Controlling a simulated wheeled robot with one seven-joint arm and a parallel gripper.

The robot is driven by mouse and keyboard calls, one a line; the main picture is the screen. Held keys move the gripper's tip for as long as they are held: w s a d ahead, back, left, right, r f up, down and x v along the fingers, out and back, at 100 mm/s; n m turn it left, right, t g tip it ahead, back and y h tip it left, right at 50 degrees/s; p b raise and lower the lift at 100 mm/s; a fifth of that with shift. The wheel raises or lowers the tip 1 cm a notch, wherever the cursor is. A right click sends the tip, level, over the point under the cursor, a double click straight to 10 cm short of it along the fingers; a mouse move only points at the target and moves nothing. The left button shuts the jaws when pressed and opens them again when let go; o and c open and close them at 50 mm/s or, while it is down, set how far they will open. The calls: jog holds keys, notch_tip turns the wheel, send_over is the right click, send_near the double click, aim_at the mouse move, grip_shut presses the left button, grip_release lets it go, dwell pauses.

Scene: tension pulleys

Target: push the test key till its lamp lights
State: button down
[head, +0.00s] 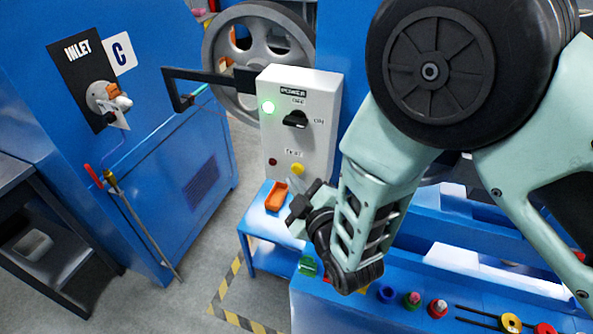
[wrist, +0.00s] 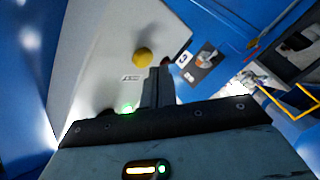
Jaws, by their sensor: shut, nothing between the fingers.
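The test key is a round yellow button (head: 297,169) low on the front of a white control box (head: 322,95). It also shows in the wrist view (wrist: 142,57), left of and beyond my fingertips. A small dark red lamp (head: 272,161) sits left of the key under the TEST label and looks unlit. My gripper (head: 308,190) is shut and empty, just below the key in the head view. In the wrist view its fingers (wrist: 160,80) point toward the box face beside the key, and a gap shows between them and the key in the picture. Contact is not visible.
An orange tray (head: 277,196) lies on the blue bench below. Coloured parts stand at the lower right.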

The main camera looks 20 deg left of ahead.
jog(key=shift+s, duration=0.1)
jog(key=shift+s+a+b, duration=0.2)
jog(key=shift+s+b, duration=0.25)
jog(key=shift+s, duration=2.05)
jog(key=shift+w, duration=0.1)
jog(key=s+d+r+m+g+h+b, duration=0.1)
jog(key=s+d+m+g+h+b, duration=0.3)
jog(key=d, duration=0.9)
jog(key=s+d+r+m+g+h+b, duration=0.1)
jog(key=s+d+m+g+h+b, duration=0.4)
jog(key=s+d+g, duration=0.4)
jog(key=s+d+m+h, duration=0.1)
jog(key=s+d, duration=0.1)
jog(key=d, duration=0.3)
jog(key=shift+r+h, duration=0.3)
jog(key=shift+d, duration=0.1)
